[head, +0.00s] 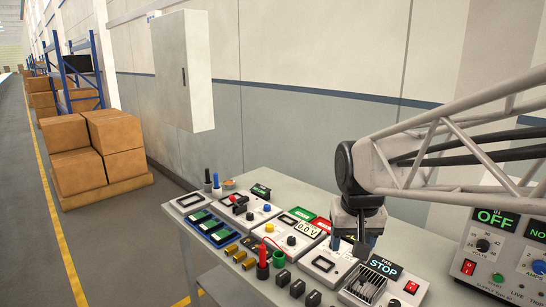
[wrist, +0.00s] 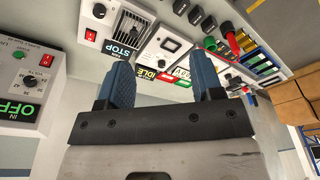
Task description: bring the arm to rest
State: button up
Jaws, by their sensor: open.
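My gripper (head: 360,247) is at the end of my arm, above the right half of the grey table (head: 408,238). In the wrist view its two blue fingers (wrist: 160,88) stand apart with nothing between them. The table panels show beyond the fingers in that view. In the head view the gripper covers part of the panels behind it, and its gap to them is hard to tell.
A fan panel marked STOP (head: 385,267) sits below my gripper. A power unit marked OFF (head: 494,219) stands at the right. Several meter panels, blue modules (head: 208,226) and knobs fill the table. A wall cabinet (head: 184,70) and stacked boxes (head: 85,150) are beyond.

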jog(key=s+d+f, duration=0.1)
jog(key=s+f, duration=0.1)
jog(key=s, duration=0.6)
jog(key=s+d+f, duration=0.1)
jog(key=s+f, duration=0.1)
jog(key=s, duration=0.6)
jog(key=shift+d+t, duration=0.2)
jog(key=shift+t, duration=0.1)
